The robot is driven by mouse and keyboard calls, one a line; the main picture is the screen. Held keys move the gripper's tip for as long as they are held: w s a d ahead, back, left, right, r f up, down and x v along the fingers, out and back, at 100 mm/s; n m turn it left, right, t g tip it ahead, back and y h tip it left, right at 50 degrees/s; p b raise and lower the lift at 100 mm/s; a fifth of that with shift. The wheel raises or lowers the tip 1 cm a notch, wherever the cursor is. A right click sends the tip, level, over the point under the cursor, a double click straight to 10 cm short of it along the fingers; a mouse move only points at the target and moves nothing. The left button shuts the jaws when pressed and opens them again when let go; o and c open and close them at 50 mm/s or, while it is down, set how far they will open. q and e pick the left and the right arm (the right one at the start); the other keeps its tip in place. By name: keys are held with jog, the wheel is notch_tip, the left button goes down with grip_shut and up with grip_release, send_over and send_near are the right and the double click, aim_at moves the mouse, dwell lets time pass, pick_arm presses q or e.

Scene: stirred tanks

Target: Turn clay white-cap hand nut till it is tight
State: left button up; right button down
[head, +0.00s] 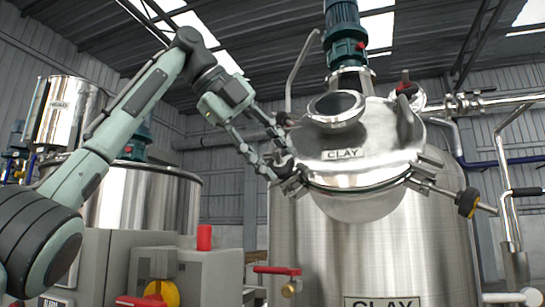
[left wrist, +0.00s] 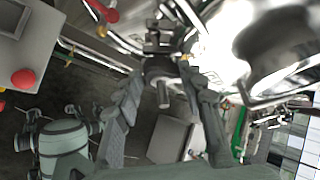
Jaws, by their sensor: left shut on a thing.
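The clay tank (head: 400,255) is a large steel vessel with a domed lid (head: 385,135) marked CLAY. At the left edge of the lid, a dark hand nut (head: 285,168) sits on its clamp bolt, partly hidden by my fingers. My left gripper (head: 279,152) is shut on this nut, one finger above and one below. In the left wrist view the nut (left wrist: 160,72) shows between the fingertips, with a grey stem pointing toward the camera. I cannot make out its white cap. My right gripper is in neither view.
Another hand nut (head: 467,203), black and yellow, sticks out at the lid's right. A red-handled valve (head: 278,270) is below the left clamp. A grey cabinet with a red button (head: 204,237) stands at lower left. A second steel tank (head: 145,195) stands behind my left arm.

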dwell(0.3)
pick_arm(q)
jog(key=o, duration=1.2)
jog(key=shift+c, duration=0.2)
jog(key=shift+r, duration=0.1)
jog(key=v, duration=1.2)
